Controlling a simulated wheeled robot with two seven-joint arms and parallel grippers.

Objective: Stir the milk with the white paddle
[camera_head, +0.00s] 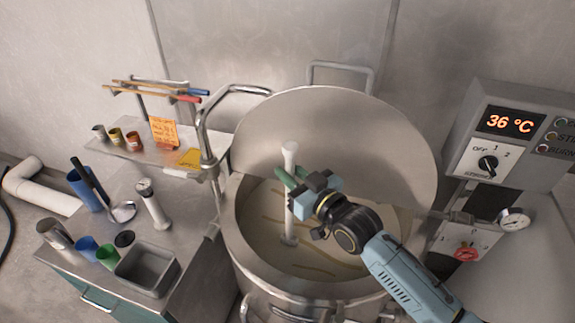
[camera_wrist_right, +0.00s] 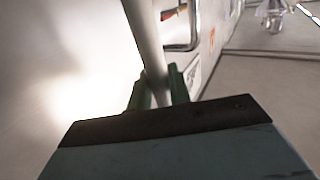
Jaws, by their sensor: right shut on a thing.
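The white paddle (camera_head: 289,218) stands nearly upright in the large steel vat (camera_head: 232,235). Its lower end is in the pale milk (camera_head: 330,252), which shows tan streaks on its surface. My right gripper (camera_head: 287,185), with green fingers, is shut on the paddle's shaft below its top. In the right wrist view the pale shaft (camera_wrist_right: 146,40) runs up between the green fingers (camera_wrist_right: 155,92). My left gripper is not in view.
The round lid (camera_head: 340,135) stands raised behind the opening. A control box (camera_head: 515,125) reading 36 °C is at right. At left, a steel table (camera_head: 180,240) holds cups, a ladle (camera_head: 120,210) and a grey bin (camera_head: 146,270). A curved steel handle (camera_head: 205,125) rises at the vat's left.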

